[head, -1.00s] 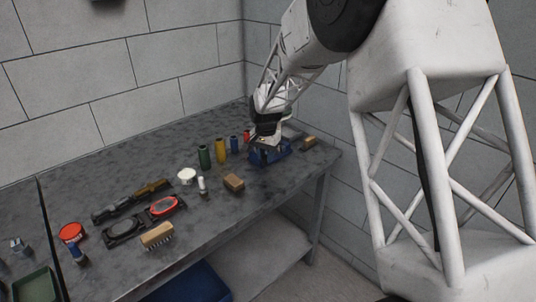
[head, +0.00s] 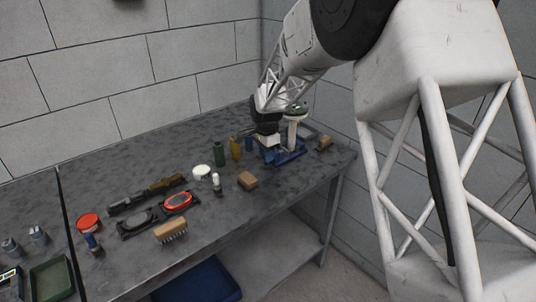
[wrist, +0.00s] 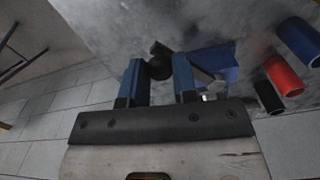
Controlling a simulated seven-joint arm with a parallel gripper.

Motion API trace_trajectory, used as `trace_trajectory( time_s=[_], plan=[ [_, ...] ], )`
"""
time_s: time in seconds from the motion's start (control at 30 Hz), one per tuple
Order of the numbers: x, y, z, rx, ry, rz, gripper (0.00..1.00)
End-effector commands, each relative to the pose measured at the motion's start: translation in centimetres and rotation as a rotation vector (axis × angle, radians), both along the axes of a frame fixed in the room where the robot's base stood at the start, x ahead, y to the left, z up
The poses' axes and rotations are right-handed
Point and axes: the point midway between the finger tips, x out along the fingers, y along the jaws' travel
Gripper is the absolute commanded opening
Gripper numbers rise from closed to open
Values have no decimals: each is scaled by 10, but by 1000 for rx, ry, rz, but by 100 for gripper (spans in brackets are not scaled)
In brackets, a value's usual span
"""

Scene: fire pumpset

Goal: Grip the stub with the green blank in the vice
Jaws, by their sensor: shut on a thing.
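The blue vice (head: 288,157) stands at the far right of the bench; part of its blue body also shows in the wrist view (wrist: 218,62). A pale stub (head: 292,132) stands upright at the vice, with a green blank (head: 297,108) on its top. I cannot tell how tightly the vice jaws sit on it. My gripper (head: 267,141) is low at the left side of the vice, beside the stub. In the wrist view my gripper (wrist: 158,75) has its blue fingers on either side of a dark knob (wrist: 159,62), which looks like part of the vice's handle.
A red cylinder (wrist: 284,75) shows in the wrist view. A wooden block (head: 247,180) lies in front, a brush (head: 171,231) nearer. The bench front is partly clear.

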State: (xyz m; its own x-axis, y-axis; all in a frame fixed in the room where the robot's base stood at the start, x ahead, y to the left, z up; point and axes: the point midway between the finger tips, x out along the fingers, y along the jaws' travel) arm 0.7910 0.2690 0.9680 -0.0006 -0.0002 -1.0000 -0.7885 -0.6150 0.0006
Motion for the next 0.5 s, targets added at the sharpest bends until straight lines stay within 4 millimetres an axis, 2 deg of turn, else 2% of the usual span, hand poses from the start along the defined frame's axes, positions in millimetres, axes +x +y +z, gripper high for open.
trace_trajectory(
  time_s=[0.27,0.3,0.43,0.5],
  plan=[
    [0,1,0,1,-1,0,0],
    [0,1,0,1,-1,1,33],
    [0,1,0,1,-1,1,53],
    [0,1,0,1,-1,1,53]
  ],
)
